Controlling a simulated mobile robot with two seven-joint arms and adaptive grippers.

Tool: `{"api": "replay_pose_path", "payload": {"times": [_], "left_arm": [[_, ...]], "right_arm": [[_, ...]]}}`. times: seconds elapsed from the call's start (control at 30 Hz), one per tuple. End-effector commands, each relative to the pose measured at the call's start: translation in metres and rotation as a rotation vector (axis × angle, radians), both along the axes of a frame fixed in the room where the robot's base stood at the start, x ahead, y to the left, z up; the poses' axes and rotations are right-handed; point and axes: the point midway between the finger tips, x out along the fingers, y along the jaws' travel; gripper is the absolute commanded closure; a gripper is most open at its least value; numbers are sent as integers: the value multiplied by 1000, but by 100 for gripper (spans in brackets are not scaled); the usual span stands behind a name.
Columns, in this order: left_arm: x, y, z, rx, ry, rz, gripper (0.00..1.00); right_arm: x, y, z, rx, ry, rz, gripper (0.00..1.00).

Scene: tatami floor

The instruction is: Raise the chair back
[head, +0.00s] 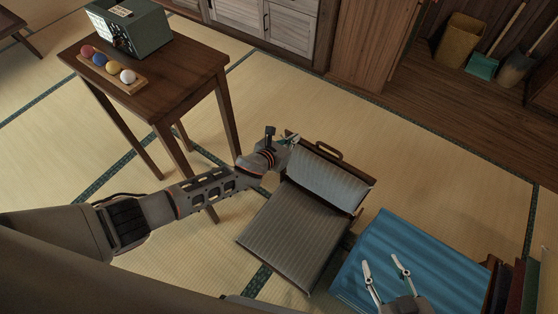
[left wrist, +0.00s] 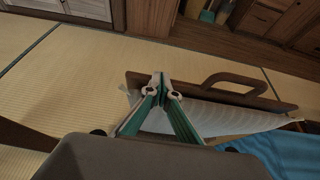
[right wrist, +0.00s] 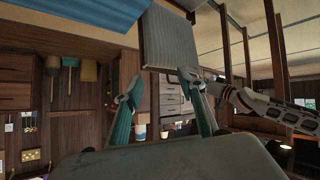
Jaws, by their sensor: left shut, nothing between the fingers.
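The floor chair has a grey striped seat (head: 292,236) and a back (head: 328,178) with a wooden frame and a looped handle on top. The back leans partly up from the seat. My left gripper (head: 293,137) is at the back's upper left corner. In the left wrist view its closed fingertips (left wrist: 158,76) overlap the left part of the wooden top rail (left wrist: 205,92), beside the handle (left wrist: 236,84); I cannot tell whether they touch it. My right gripper (head: 384,263) is open and empty over the blue cloth, away from the chair.
A wooden table (head: 180,70) with a green box (head: 132,27) and a rack of coloured balls (head: 112,68) stands behind my left arm. A blue cloth-covered surface (head: 395,235) lies right of the chair. Tatami beyond the chair is clear.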

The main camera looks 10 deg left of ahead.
Motion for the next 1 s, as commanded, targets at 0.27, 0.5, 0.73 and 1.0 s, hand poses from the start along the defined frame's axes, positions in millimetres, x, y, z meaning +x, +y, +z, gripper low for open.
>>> {"api": "replay_pose_path", "payload": {"times": [0.27,0.5,0.73,1.0], "left_arm": [[50,-23,-1,-1,8,-1,100],[69,-30,3,0,5,0,100],[71,-30,6,0,2,0,100],[70,-27,7,0,2,0,100]], "right_arm": [[-10,2,-16,5,31,-1,60],[-1,7,-2,23,1,1,60],[5,8,1,23,-10,2,60],[6,8,2,22,-13,4,60]]}}
